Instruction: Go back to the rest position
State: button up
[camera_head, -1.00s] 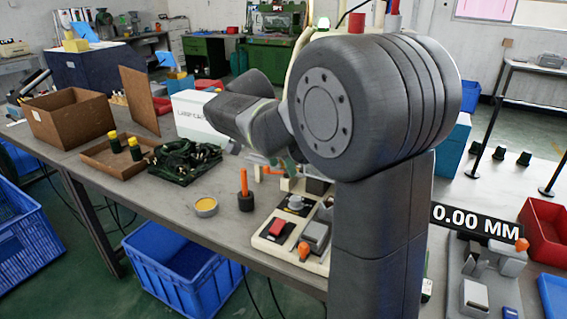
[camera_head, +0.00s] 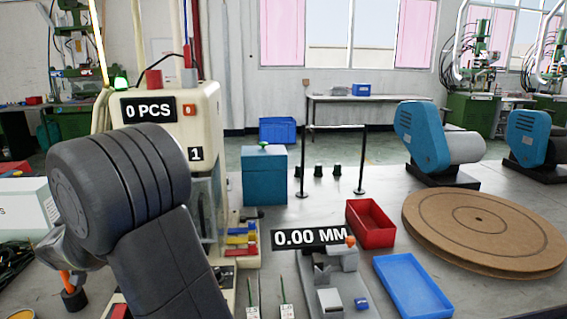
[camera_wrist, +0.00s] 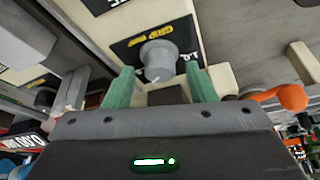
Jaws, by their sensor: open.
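My gripper (camera_wrist: 160,88) shows in the wrist view with its two green fingers spread apart and nothing between them. Beyond the fingers is a cream panel with a grey knob (camera_wrist: 158,58) on a dark label; the knob shows in the gap, and I cannot tell how far off it is.
A cream moulding machine (camera_head: 208,110) stands beside my arm. The measuring fixture (camera_head: 338,280), red tray (camera_head: 370,222), blue tray (camera_head: 412,284) and round brown board (camera_head: 485,230) occupy the right of the table. An orange-handled tool (camera_head: 68,282) stands at lower left.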

dwell(0.4)
jog(key=p+v, duration=0.2)
jog(key=v, duration=1.2)
jog(key=b+x, duration=0.2)
jog(key=x, duration=1.1)
jog(key=shift+w+f, duration=0.1)
jog(key=shift+f, duration=0.15)
jog(key=shift+w+f+p, duration=0.15)
jog(key=shift+p, duration=0.15)
jog(key=shift+d+n+y+p, duration=0.15)
jog(key=shift+n+y+p, duration=0.35)
jog(key=shift+n, duration=0.6)
jog(key=n+y+p, duration=0.1)
jog(key=n+p, duration=0.2)
jog(key=shift+n+p, duration=0.4)
jog(key=n+y+p, duration=0.1)
jog(key=n+p, duration=0.2)
jog(key=p, duration=0.2)
jog(key=n+g+y+p, duration=0.1)
jog(key=n+p, duration=0.1)
jog(key=p, duration=0.3)
jog(key=shift+d+n, duration=0.2)
jog(key=shift+n, duration=0.2)
jog(key=shift+g+p, duration=0.3)
jog(key=shift+p, duration=0.15)
jog(key=shift+v, duration=2.15)
